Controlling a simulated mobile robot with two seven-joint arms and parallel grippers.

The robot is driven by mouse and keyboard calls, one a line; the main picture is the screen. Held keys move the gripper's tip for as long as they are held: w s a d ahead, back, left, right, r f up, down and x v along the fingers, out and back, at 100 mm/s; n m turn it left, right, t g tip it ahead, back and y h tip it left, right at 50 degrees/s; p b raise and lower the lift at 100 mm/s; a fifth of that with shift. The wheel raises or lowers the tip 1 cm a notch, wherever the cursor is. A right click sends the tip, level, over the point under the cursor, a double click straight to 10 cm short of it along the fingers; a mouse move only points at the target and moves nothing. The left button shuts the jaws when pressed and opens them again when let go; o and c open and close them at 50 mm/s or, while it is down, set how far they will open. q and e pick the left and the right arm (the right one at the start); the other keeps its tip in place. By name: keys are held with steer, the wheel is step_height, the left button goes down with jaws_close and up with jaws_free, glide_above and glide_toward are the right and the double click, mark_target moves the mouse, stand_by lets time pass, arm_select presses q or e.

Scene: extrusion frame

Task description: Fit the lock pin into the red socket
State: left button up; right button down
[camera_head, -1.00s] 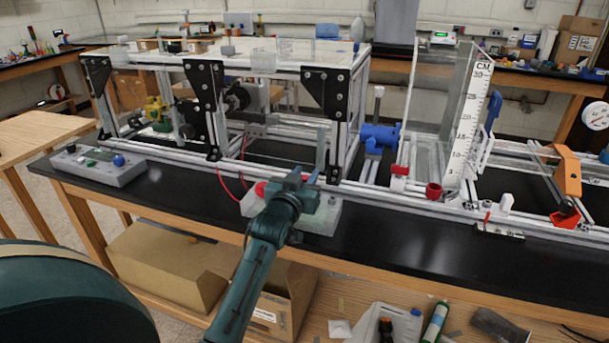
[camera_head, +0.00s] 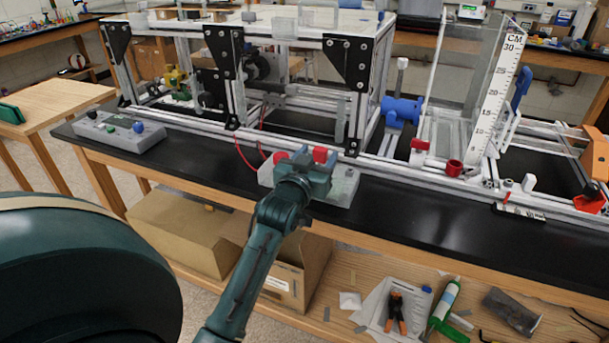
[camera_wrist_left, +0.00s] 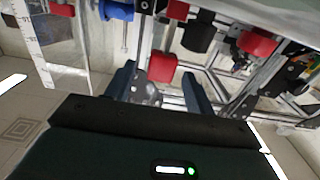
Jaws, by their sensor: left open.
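My left gripper (camera_head: 304,164) is open over a pale, translucent block (camera_head: 342,188) on the black bench top. Two red parts stand at its fingertips in the head view, a left one (camera_head: 281,157) and a right one (camera_head: 320,154). In the left wrist view one red part (camera_wrist_left: 162,67) shows between the spread fingers, with a gap on both sides. Another red part (camera_wrist_left: 257,43) lies to the right. A red ring-shaped socket (camera_head: 454,167) sits on the frame's front rail, right of the gripper. I cannot tell which part is the lock pin. My right gripper is out of view.
The aluminium extrusion frame (camera_head: 395,163) runs along the bench behind the gripper. A blue fitting (camera_head: 401,110), a red clamp (camera_head: 419,145) and a ruler (camera_head: 497,100) stand on it. A grey control box (camera_head: 118,132) is at left. The bench front (camera_head: 420,215) is clear.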

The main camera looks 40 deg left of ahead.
arm_select(q)
steer(key=v, duration=0.9)
steer(key=shift+b, duration=0.4)
steer(key=s+d+f+m+g+h+p, duration=0.1)
steer(key=s+d+f+m+g+h, duration=0.2)
steer(key=s+d+f, duration=0.5)
steer(key=s+d+f+m+g+h+p, duration=0.1)
steer(key=s+d+f+m+g+h, duration=0.1)
steer(key=s+d+f, duration=0.6)
step_height(320, 180, down, 7)
steer(key=d+g+h, duration=0.1)
steer(key=d+h, duration=0.1)
steer(key=shift+s+m+g+h, duration=0.25)
steer(key=shift+m+g+h, duration=0.15)
steer(key=shift+d+r, duration=0.1)
steer(key=shift+d, duration=0.05)
stand_by(0.9)
